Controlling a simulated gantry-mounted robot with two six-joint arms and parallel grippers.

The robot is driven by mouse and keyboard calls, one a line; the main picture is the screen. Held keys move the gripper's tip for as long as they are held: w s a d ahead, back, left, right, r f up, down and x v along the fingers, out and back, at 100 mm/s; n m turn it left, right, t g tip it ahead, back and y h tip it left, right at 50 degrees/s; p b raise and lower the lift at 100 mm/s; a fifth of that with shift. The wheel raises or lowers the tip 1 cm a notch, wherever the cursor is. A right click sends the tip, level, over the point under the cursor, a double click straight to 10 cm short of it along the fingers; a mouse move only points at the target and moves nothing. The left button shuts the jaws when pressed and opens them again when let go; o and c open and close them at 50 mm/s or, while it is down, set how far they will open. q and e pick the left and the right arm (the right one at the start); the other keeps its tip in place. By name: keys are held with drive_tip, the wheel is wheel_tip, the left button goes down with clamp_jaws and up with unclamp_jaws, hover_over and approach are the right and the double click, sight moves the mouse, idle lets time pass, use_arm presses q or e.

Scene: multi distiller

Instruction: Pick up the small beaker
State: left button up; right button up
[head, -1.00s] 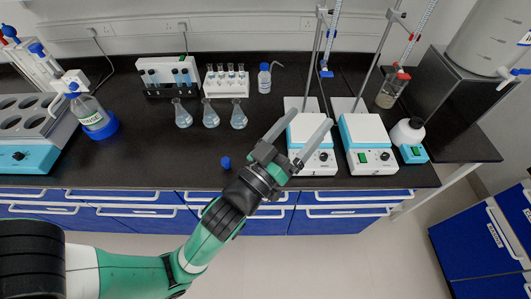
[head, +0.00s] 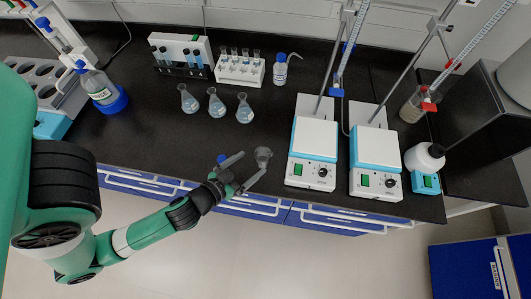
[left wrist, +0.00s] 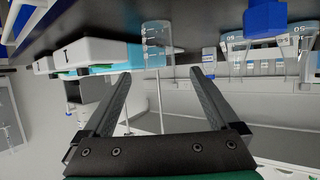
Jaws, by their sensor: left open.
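The small beaker (head: 263,153) is a clear glass cylinder standing on the black bench near its front edge, left of the hot plates. My left gripper (head: 252,163) is open, low over the bench edge, with its fingertips close to the beaker. In the left wrist view the graduated beaker (left wrist: 157,42) appears between and just beyond the two fingertips of my left gripper (left wrist: 160,74). The fingers look apart from the glass, though exact contact is hard to tell. My right gripper does not show.
A blue cap (head: 222,158) lies close to the left gripper. Two hot plates (head: 314,138) (head: 374,148) with stands are to the right. Several flasks (head: 217,106) stand behind.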

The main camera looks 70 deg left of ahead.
sight(267, 152)
use_arm(q)
drive_tip(key=x, duration=0.4)
drive_tip(key=shift+w+a, duration=0.15)
drive_tip(key=shift+w, duration=0.25)
drive_tip(key=x, duration=0.5)
drive_tip(key=shift+w+a+f+b, duration=0.1)
drive_tip(key=shift+w+f+b, duration=0.1)
drive_tip(key=shift+f+b, duration=0.1)
drive_tip(key=c, duration=1.4)
